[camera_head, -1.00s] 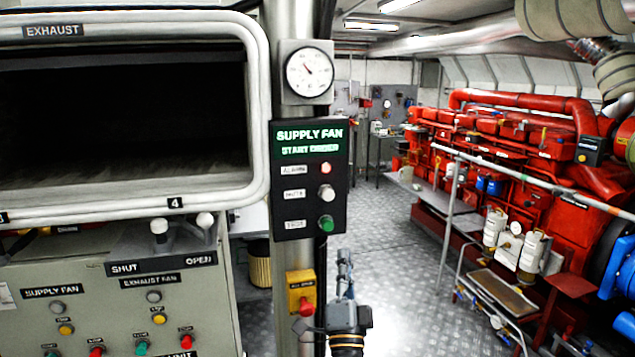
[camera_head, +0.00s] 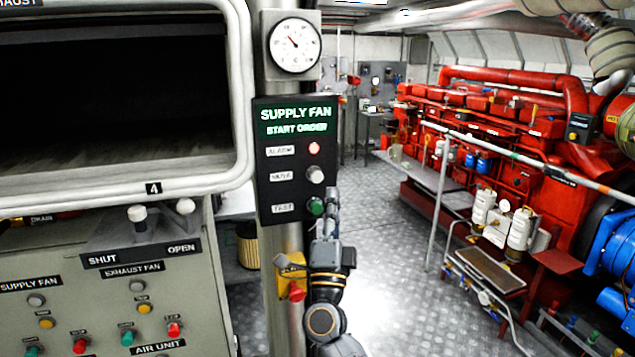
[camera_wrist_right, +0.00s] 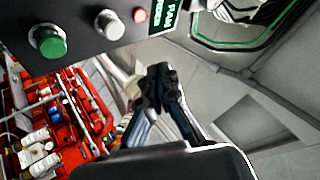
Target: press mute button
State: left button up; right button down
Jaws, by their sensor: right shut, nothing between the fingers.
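The black supply fan panel (camera_head: 264,190) is fixed to the metal column. It has a lit red alarm lamp (camera_head: 314,148), a white-grey mute button (camera_head: 315,175) and a green test button (camera_head: 315,207). My right gripper (camera_head: 331,194) is shut and empty, pointing up, just right of the panel's lower edge beside the test button. In the right wrist view, the gripper (camera_wrist_right: 160,72) points up below the panel, apart from the mute button (camera_wrist_right: 109,24) and the green button (camera_wrist_right: 49,42). My left gripper is not in view.
A round gauge (camera_head: 294,45) sits above the panel. A yellow box with a red button (camera_head: 296,291) is on the column, partly behind my right arm. A grey console (camera_head: 60,318) stands at the left. The red engine (camera_head: 520,140) is at the right, with open floor between.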

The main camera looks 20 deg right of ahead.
aim_at(316, 176)
jog(key=w+b, duration=0.3)
jog(key=w, duration=0.3)
jog(key=shift+w+a+b, duration=0.15)
jog(key=shift+w+b, duration=0.2)
dwell(1.0)
jog(key=shift+w, duration=0.2)
jog(key=shift+w, duration=0.25)
